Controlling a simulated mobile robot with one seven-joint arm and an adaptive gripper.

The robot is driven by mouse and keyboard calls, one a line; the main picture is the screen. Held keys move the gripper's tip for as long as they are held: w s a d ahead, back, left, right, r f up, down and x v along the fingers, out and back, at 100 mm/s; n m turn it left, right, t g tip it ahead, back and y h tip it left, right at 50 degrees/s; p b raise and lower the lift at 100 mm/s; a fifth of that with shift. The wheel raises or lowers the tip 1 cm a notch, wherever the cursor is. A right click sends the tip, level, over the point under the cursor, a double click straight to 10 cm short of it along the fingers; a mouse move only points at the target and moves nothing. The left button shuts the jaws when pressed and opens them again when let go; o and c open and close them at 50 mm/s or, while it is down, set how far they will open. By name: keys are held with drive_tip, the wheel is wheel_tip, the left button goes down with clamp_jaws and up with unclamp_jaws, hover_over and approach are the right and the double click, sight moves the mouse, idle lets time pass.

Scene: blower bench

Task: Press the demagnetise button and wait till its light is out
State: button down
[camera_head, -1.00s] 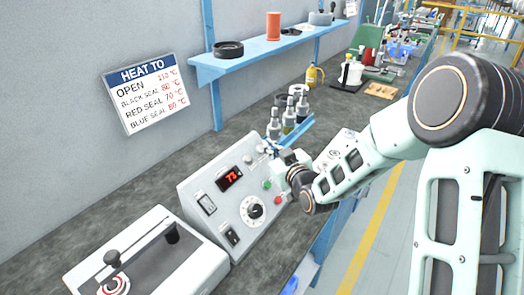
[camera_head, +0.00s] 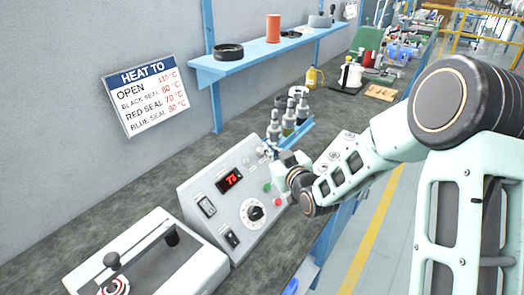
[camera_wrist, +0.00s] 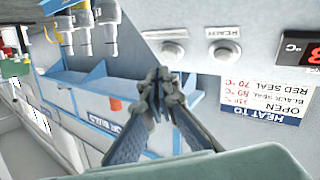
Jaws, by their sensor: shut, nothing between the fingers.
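A grey sloped control box (camera_head: 205,180) stands on the bench, with a red-lit display (camera_head: 229,180), a dial (camera_head: 252,211), rocker switches, a green button (camera_head: 267,187) and a red button (camera_head: 278,202). I cannot read which button is the demagnetise one. My gripper (camera_wrist: 158,98) is shut and empty, close to the box's upper right part; in the head view my wrist partly hides that area. In the wrist view two round grey fittings (camera_wrist: 172,52) (camera_wrist: 223,51) sit on the panel above the fingertips, one labelled READY. Neither looks lit. I see no contact.
Several grey-topped bottles (camera_head: 290,112) and a blue rack stand just behind my gripper. A lever device (camera_head: 150,255) is at the front left. A blue shelf (camera_head: 270,50) and a HEAT TO sign (camera_head: 145,95) are on the wall.

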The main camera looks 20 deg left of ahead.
drive_tip(key=shift+f, duration=0.1)
drive_tip(key=shift+w+a+f+b, duration=0.1)
drive_tip(key=shift+a+f+b, duration=0.2)
drive_tip(key=shift+b, duration=0.45)
drive_tip(key=shift+w+a+f+b, duration=0.1)
drive_tip(key=shift+a+f+b, duration=0.15)
drive_tip(key=shift+b, duration=0.35)
idle(0.5)
drive_tip(key=shift+d+r, duration=0.1)
drive_tip(key=shift+r, duration=0.1)
drive_tip(key=shift+s+d+r, duration=0.2)
drive_tip(key=shift+d+r, duration=0.2)
idle(0.4)
drive_tip(key=d+r+p, duration=0.1)
drive_tip(key=s+d+r+p, duration=0.1)
drive_tip(key=d+r, duration=0.1)
drive_tip(key=shift+s+d+r, duration=0.1)
drive_tip(key=shift+d+r, duration=0.1)
drive_tip(key=shift+r, duration=0.1)
idle(0.7)
